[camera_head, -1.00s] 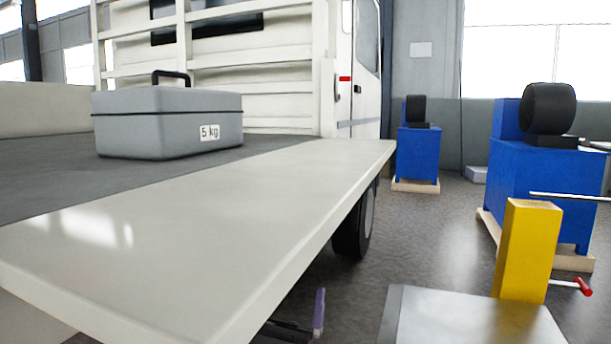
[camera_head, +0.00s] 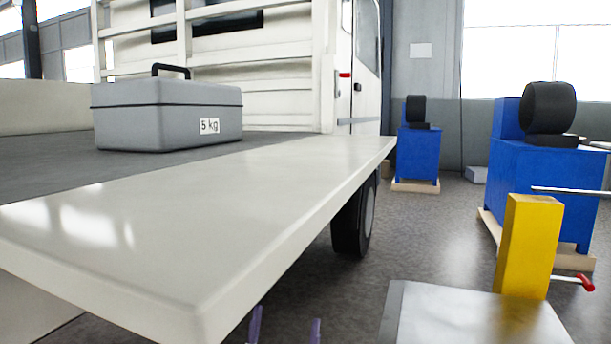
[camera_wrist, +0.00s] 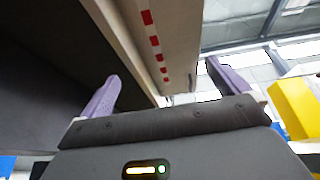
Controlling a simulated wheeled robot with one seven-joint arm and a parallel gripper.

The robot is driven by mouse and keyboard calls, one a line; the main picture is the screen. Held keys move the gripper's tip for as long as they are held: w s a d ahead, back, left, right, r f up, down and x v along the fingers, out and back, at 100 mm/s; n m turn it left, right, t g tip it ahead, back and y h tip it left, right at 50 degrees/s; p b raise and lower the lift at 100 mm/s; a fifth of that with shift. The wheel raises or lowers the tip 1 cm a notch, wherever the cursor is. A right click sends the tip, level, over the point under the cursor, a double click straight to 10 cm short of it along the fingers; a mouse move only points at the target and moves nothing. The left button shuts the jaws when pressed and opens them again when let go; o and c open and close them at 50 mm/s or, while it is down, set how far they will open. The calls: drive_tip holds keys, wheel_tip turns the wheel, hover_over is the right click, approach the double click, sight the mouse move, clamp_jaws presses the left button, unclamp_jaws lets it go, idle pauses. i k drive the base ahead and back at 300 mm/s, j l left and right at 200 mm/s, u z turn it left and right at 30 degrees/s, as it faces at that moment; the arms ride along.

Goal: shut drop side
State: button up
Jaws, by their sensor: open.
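The drop side (camera_head: 210,210) is a long pale panel on the truck's near side. It lies folded out about level with the bed, and its near corner shows at the lower middle. In the wrist view its edge carries red and white marks (camera_wrist: 152,40). My gripper (camera_head: 285,329) is open and empty, low beside the panel's outer edge, with only its two purple fingertips showing. In the wrist view the gripper (camera_wrist: 165,85) points up, with the panel beyond and above its fingers. I cannot tell whether it touches the panel.
A grey 5 kg case (camera_head: 168,118) stands on the truck bed (camera_head: 50,160). A wheel (camera_head: 352,220) is under the panel. A grey platform (camera_head: 470,318) with a yellow post (camera_head: 528,245) and blue machines (camera_head: 545,180) stand to the right. Floor between is clear.

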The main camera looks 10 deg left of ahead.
sight(181, 254)
drive_tip(key=k, duration=1)
